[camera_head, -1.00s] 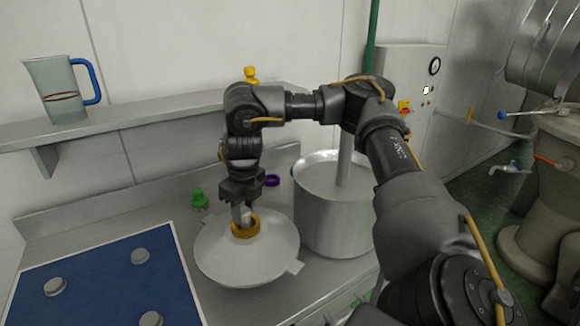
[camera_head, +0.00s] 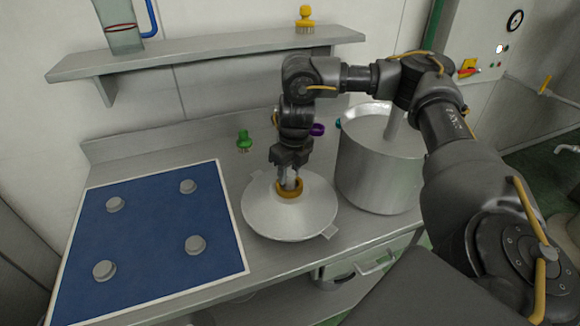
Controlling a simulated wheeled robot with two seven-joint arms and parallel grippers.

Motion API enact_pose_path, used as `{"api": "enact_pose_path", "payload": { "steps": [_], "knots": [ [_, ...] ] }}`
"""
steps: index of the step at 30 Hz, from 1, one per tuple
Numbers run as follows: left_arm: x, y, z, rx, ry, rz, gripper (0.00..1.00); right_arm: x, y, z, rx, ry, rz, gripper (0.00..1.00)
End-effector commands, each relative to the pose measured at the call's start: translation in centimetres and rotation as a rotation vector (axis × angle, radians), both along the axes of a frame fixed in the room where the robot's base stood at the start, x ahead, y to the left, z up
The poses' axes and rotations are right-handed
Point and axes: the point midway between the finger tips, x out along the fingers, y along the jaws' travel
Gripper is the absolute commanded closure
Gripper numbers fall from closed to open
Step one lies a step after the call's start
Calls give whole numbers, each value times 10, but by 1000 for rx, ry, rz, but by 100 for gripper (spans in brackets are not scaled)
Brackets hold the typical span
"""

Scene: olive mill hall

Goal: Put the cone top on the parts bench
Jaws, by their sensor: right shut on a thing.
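The cone top (camera_head: 268,215) is a wide, shallow grey metal cone with an orange-yellow ring (camera_head: 290,188) round its neck and small tabs at its rim. It is over the steel bench (camera_head: 322,252), between a blue mat and a large steel pot; I cannot tell whether its rim touches the bench. My right gripper (camera_head: 290,181) points down from above and is shut on the neck of the cone top, inside the ring. My left gripper is not in view.
The blue mat (camera_head: 150,232) with several grey round pegs lies left. The steel pot (camera_head: 372,178) stands close on the right. A green-topped item (camera_head: 244,140) and a purple ring (camera_head: 317,130) are behind. A wall shelf (camera_head: 210,56) holds a jug (camera_head: 122,38) and a yellow-topped item (camera_head: 305,20).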

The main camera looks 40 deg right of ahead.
Motion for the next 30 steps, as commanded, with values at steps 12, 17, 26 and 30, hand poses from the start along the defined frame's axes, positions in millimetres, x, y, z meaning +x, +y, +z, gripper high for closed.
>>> {"api": "enact_pose_path", "payload": {
  "steps": [12, 17, 26, 30],
  "knots": [
    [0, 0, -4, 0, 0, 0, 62, 1, 0, -30, 0, -3, 0, 100],
    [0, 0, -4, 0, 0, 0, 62, 1, 0, -30, 0, -3, 0, 100],
    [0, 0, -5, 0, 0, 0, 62, 0, 0, -33, -1, 1, 0, 44],
    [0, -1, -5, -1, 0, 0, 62, 0, 0, -33, -1, 1, 0, 44]
  ]
}}
